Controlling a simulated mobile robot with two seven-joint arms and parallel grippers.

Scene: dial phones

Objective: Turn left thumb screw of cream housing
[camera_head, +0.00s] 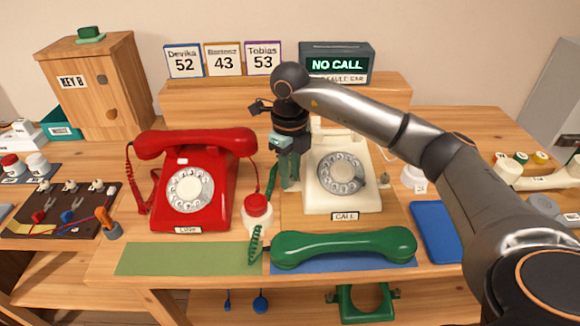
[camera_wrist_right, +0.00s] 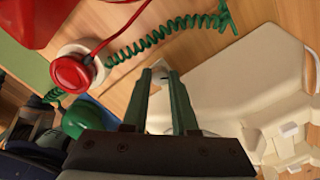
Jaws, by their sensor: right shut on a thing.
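The cream telephone housing (camera_head: 342,200) stands on the middle of the table, with a grey dial and a CALL label; it also shows in the right wrist view (camera_wrist_right: 240,95). My right gripper (camera_head: 289,184) points down along the housing's left side. In the right wrist view its two green fingers (camera_wrist_right: 164,73) are shut on a small pale piece beside the housing, the left thumb screw, mostly hidden between them. The right thumb screw (camera_head: 384,179) shows on the housing's other side. My left gripper is not in view.
A red telephone (camera_head: 191,185) stands close to the left. A red-topped white button (camera_head: 257,207) and green coiled cord (camera_head: 256,243) are near my gripper. A green handset (camera_head: 343,248) lies in front of the housing. A sign (camera_head: 337,64) reads NO CALL.

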